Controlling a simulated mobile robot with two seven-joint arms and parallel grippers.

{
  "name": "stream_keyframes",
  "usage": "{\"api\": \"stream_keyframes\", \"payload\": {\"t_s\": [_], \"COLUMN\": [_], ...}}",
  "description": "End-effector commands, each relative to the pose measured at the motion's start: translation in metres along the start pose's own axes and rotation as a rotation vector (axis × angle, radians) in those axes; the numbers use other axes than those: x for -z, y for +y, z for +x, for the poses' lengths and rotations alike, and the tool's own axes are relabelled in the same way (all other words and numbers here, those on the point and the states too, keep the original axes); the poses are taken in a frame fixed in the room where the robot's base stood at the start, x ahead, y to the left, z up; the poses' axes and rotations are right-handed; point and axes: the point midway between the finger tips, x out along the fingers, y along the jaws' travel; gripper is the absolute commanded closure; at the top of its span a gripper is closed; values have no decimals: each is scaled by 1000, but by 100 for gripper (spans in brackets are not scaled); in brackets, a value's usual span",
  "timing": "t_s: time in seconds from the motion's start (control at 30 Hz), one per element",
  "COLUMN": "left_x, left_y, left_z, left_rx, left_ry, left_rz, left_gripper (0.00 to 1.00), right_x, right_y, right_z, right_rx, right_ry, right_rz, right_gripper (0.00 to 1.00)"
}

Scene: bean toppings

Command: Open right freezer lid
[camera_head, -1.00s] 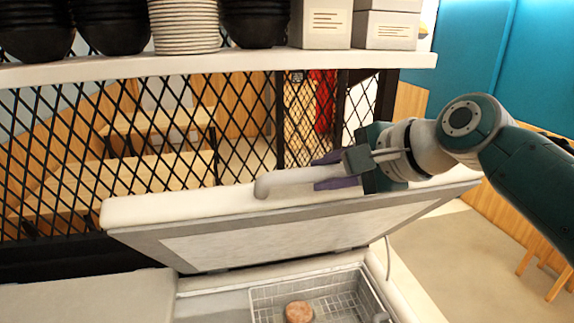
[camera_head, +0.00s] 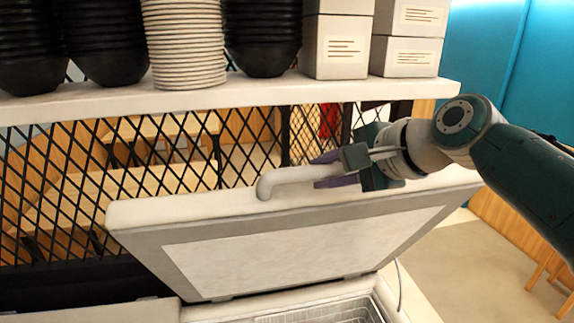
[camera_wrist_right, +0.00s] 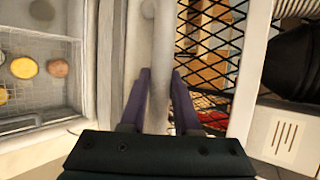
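The right freezer lid (camera_head: 300,248) is white with a grey-edged underside. It stands raised at a tilt, its underside facing me. Its pale bar handle (camera_head: 290,178) is on the upper edge and also shows in the right wrist view (camera_wrist_right: 162,60). My right gripper (camera_head: 325,172) has its purple fingers on both sides of the handle, closed on it; the wrist view shows the fingers (camera_wrist_right: 160,95) straddling the bar. The freezer opening (camera_head: 335,312) shows below the lid with a wire basket. My left gripper is not in view.
A shelf (camera_head: 240,93) with black bowls (camera_head: 262,35), white plates (camera_head: 182,40) and white boxes (camera_head: 338,42) runs above the lid. Black mesh (camera_head: 70,190) stands behind it. The wrist view shows round food pieces (camera_wrist_right: 58,67) in the basket.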

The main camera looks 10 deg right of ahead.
Motion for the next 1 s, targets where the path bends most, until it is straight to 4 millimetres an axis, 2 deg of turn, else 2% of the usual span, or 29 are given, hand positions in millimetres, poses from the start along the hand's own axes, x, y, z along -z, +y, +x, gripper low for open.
{"api": "stream_keyframes", "payload": {"t_s": [0.03,0.2,0.27,0.53,0.67,1.0], "left_x": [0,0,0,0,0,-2], "left_y": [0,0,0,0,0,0], "left_z": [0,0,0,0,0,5], "left_rx": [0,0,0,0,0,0], "left_ry": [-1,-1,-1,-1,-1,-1], "left_rz": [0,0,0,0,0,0], "left_gripper": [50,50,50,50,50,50], "right_x": [0,0,0,0,1,1], "right_y": [2,2,2,2,2,2], "right_z": [0,0,0,-1,-7,-56], "right_rx": [-5,-4,-4,-4,-3,0], "right_ry": [0,0,0,0,0,3], "right_rz": [0,0,0,0,-1,-2], "right_gripper": [65,45,41,41,41,41]}}
